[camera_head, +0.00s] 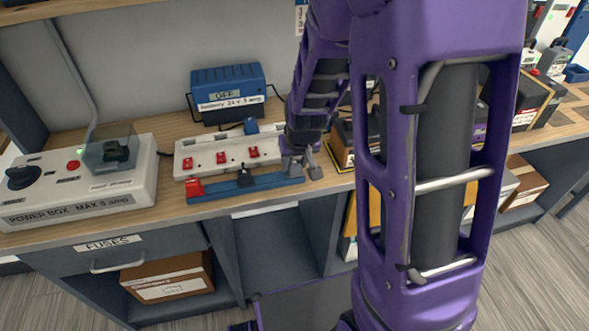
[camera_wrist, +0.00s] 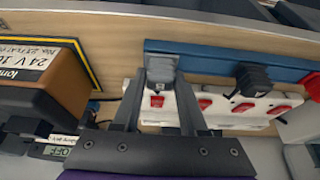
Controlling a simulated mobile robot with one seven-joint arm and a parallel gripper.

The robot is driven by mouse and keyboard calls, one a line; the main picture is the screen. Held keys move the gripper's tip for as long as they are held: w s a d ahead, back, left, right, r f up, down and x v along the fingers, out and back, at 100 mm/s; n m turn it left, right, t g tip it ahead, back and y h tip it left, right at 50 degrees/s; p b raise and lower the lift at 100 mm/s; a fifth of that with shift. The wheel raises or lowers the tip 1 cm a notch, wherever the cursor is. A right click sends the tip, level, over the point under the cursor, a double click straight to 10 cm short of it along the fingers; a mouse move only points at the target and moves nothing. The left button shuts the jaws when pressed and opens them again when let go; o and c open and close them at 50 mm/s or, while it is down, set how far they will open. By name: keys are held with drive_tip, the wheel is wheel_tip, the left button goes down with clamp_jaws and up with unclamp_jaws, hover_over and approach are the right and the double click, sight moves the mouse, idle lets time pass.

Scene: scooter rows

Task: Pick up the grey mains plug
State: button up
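The grey mains plug (camera_wrist: 162,66) stands on the blue rail (camera_wrist: 212,60) in the wrist view, between the tips of my gripper's two fingers. My gripper (camera_wrist: 160,82) is open, with one finger on each side of the plug. Whether either finger touches it I cannot tell. In the head view my gripper (camera_head: 302,166) is at the right end of the blue rail (camera_head: 214,189), and the grey plug is mostly hidden there.
A black plug (camera_head: 244,178) and a red plug (camera_head: 194,188) share the rail. Behind is a white socket strip (camera_head: 207,158) with red switches and a blue plug (camera_head: 250,126). A blue power supply (camera_head: 229,92), a power box (camera_head: 76,185) and a brown unit (camera_wrist: 42,75) stand nearby.

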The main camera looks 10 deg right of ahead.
clamp_jaws()
